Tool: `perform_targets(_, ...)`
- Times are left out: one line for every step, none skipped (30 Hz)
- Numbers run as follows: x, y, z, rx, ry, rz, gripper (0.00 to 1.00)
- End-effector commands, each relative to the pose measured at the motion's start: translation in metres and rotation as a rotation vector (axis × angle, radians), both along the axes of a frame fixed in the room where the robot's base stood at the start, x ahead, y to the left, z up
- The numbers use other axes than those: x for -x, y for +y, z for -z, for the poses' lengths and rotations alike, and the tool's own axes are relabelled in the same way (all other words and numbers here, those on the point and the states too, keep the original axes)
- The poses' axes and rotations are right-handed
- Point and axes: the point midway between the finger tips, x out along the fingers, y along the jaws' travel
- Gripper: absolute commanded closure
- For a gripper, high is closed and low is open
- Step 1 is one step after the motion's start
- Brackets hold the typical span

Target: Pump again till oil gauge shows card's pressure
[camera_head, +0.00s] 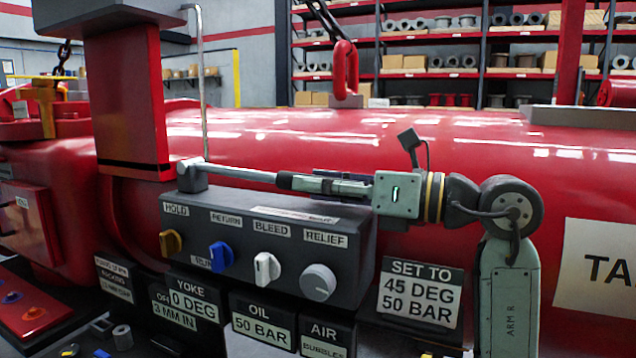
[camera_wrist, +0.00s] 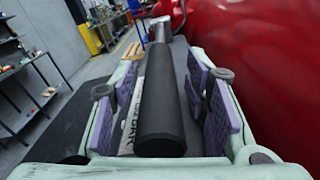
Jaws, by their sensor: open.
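The pump lever (camera_head: 235,172) runs nearly level from a grey pivot block on the left end of the dark control box. Its black grip (camera_wrist: 162,110) lies between my gripper's pads (camera_wrist: 162,88) in the wrist view, with gaps on both sides. My gripper (camera_head: 303,184) is open around the grip in the head view. The oil gauge display (camera_head: 262,327) reads 50 BAR. The card (camera_head: 420,293) reads SET TO 45 DEG 50 BAR. The yoke display (camera_head: 194,305) reads 0 DEG, with smaller text reading 3 MM IN.
The control box (camera_head: 365,250) carries a yellow HOLD knob (camera_head: 171,242), a blue RETURN knob (camera_head: 221,256), a white BLEED knob (camera_head: 267,268) and a grey RELIEF knob (camera_head: 318,282), below the lever. The red cylinder (camera_head: 300,135) stands close behind my arm.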

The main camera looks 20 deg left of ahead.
Motion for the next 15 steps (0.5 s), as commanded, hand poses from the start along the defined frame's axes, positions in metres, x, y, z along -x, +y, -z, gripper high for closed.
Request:
perform_targets(0.0,0.0031,-0.0001,0.0,0.0,-0.001,0.57)
perform_targets(-0.0001,0.0041,-0.0001,0.0,0.0,0.0,0.57)
perform_targets(-0.0002,0.0048,0.0,-0.001,0.0,0.0,0.57)
perform_targets(-0.0002,0.0052,0.0,-0.001,0.0,0.001,0.57)
perform_targets(-0.0003,0.0053,0.0001,-0.001,0.0,0.001,0.57)
perform_targets(-0.0003,0.0053,0.0001,-0.001,0.0,0.001,0.57)
perform_targets(-0.0003,0.0052,0.0001,-0.001,0.0,0.001,0.57)
perform_targets(-0.0003,0.0052,0.0001,-0.001,0.0,0.001,0.57)
perform_targets(-0.0003,0.0052,0.0002,-0.001,0.0,0.001,0.57)
perform_targets(-0.0003,0.0051,0.0002,-0.001,0.0,0.001,0.57)
perform_targets(-0.0003,0.0051,0.0002,-0.001,0.0,0.001,0.59)
perform_targets(-0.0003,0.005,0.0002,-0.001,0.0,0.001,0.61)
perform_targets(-0.0003,0.005,0.0002,-0.001,0.0,0.001,0.64)
perform_targets(-0.0003,0.005,0.0002,-0.001,0.0,0.001,0.66)
perform_targets(-0.0003,0.005,0.0002,-0.001,0.0,0.001,0.68)
